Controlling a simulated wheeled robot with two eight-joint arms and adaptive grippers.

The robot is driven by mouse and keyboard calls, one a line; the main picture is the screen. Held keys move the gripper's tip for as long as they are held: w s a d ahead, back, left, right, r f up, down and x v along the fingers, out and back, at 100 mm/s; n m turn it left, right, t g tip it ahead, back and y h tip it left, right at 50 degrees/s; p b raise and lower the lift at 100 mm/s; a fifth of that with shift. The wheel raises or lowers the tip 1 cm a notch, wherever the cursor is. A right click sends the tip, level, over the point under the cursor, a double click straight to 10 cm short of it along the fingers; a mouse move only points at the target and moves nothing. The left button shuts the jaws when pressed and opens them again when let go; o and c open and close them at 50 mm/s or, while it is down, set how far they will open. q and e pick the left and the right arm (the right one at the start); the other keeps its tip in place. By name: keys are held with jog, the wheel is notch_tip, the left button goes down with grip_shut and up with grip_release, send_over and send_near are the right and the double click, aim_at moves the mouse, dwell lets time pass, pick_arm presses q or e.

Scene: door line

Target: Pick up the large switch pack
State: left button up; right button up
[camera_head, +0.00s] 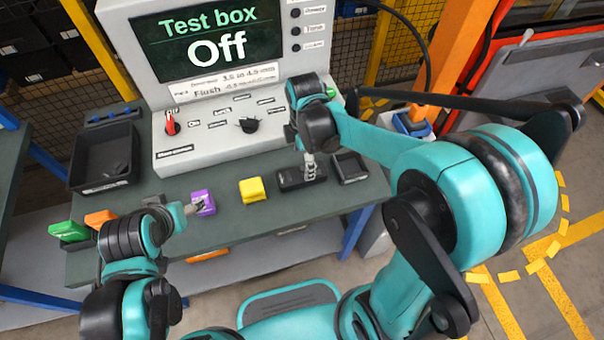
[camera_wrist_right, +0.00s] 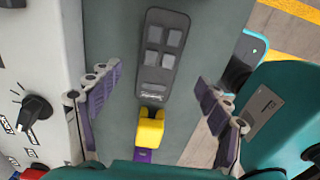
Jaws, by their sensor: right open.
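The large switch pack is most likely the dark grey slab (camera_head: 290,180) lying on the bench in front of the test box. In the right wrist view the pack (camera_wrist_right: 160,50) shows several lighter grey square switches and a small label. My right gripper (camera_head: 309,170) is above it and partly hides it in the head view. In the wrist view the right gripper (camera_wrist_right: 155,98) is open, its two ridged fingers wide apart with nothing gripped. My left gripper (camera_head: 195,208) is beside a purple block (camera_head: 205,203); its opening is too small to make out.
A yellow block (camera_head: 252,190) sits left of the pack, and a small black tray (camera_head: 350,168) stands right of it. The test box (camera_head: 215,140), its screen reading "Off", rises behind. A black bin (camera_head: 105,155) and green and orange bins are at the left.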

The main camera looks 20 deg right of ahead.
aim_at(302, 173)
notch_tip(302, 173, down, 2)
jog(key=shift+f+b, duration=0.15)
jog(key=shift+b, duration=0.25)
jog(key=f+b, duration=0.1)
jog(key=f, duration=0.1)
jog(key=f+b, duration=0.2)
jog(key=f, duration=0.1)
jog(key=shift+w+a+f, duration=0.1)
jog(key=shift+a+f, duration=0.15)
jog(key=shift+f, duration=0.05)
jog(key=shift+r, duration=0.1)
jog(key=c, duration=1.4)
